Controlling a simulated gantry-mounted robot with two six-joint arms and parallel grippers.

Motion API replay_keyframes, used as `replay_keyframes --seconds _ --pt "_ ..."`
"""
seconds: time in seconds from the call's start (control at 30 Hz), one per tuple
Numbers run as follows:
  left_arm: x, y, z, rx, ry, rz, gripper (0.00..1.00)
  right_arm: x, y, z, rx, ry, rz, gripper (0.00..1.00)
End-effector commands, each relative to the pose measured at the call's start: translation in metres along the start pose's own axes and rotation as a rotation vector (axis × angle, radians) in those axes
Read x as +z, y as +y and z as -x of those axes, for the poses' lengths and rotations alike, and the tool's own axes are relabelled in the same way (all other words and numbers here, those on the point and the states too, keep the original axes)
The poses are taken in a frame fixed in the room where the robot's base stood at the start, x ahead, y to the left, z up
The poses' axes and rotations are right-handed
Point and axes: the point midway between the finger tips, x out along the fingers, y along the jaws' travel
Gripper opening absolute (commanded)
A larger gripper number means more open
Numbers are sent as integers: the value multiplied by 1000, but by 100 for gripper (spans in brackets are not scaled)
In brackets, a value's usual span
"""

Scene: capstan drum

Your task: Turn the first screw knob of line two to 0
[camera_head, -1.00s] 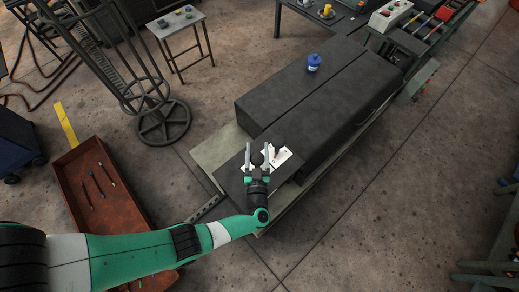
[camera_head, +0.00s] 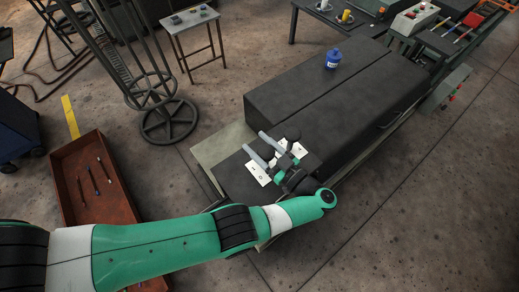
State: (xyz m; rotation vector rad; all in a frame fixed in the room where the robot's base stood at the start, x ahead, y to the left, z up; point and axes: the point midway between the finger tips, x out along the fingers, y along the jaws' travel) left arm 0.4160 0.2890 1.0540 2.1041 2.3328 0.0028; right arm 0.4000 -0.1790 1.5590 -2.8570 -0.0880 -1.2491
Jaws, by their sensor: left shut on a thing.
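My left gripper (camera_head: 257,143) is over the near end of the dark machine housing (camera_head: 320,92), its two grey fingers pointing to the upper left. It is shut on a dark screw knob, largely hidden by the fingers and gripper body. White label plates show on both sides of the fingers, one at the lower left (camera_head: 257,172) and one (camera_head: 292,147) partly behind the gripper. A dark knob (camera_head: 293,133) shows beyond the fingers. The numbers on the plates are too small to read. My right gripper is not in view.
A blue container (camera_head: 333,60) stands on the housing. A rust-red tray (camera_head: 75,200) with several tools lies at the left. A round-footed metal stand (camera_head: 168,122) and a small table (camera_head: 190,22) stand behind. Open floor lies to the right.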

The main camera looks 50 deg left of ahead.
Motion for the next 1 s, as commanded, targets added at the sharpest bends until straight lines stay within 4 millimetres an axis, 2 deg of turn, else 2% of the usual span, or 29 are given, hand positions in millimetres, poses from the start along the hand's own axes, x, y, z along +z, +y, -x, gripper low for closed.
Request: replay_keyframes --seconds 0.03,0.3,0.87,0.9,1.0 --pt "8 2 0 -10 -10 -7 8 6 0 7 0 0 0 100" --pt "5 -2 -1 -79 -9 -5 8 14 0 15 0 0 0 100" --pt "-2 -5 -1 -106 2 2 8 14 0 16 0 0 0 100" --pt "-2 -5 -1 -106 2 2 65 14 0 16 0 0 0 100" --pt "-2 -5 -1 -106 1 1 83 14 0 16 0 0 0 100"
